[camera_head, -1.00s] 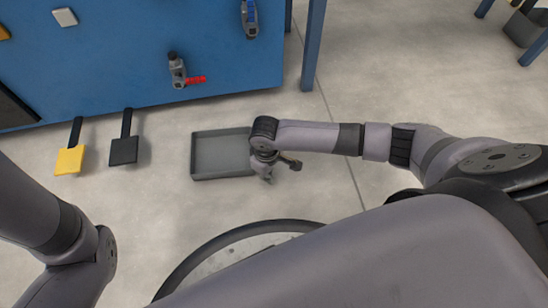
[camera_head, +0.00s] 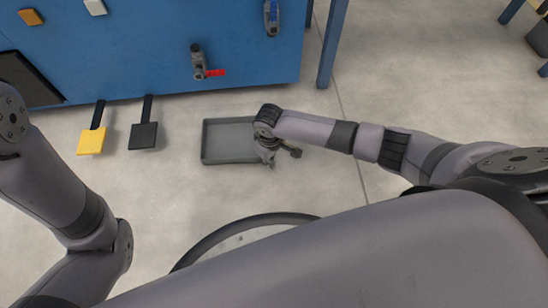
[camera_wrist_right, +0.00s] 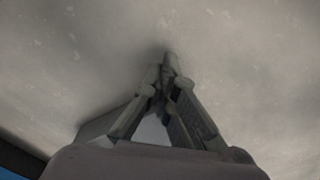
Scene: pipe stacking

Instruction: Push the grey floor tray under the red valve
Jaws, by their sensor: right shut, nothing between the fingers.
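The grey floor tray (camera_head: 230,160) lies flat on the concrete floor in front of the blue panel. Its right end is hidden behind my right wrist. The red valve (camera_head: 215,72), a grey body with a red handle, is on the panel above and behind the tray's left part. My right gripper (camera_head: 267,160) points down at the tray's right side, shut and empty; I cannot tell whether it touches the tray. In the right wrist view its fingers (camera_wrist_right: 168,62) meet near the floor, with a grey edge, probably the tray (camera_wrist_right: 95,127), at lower left. My left gripper is out of view.
A yellow-bladed tool (camera_head: 91,142) and a black-bladed tool (camera_head: 143,136) are left of the tray, by the panel. A blue post (camera_head: 333,45) stands at the right. The floor between the black tool and the tray is clear.

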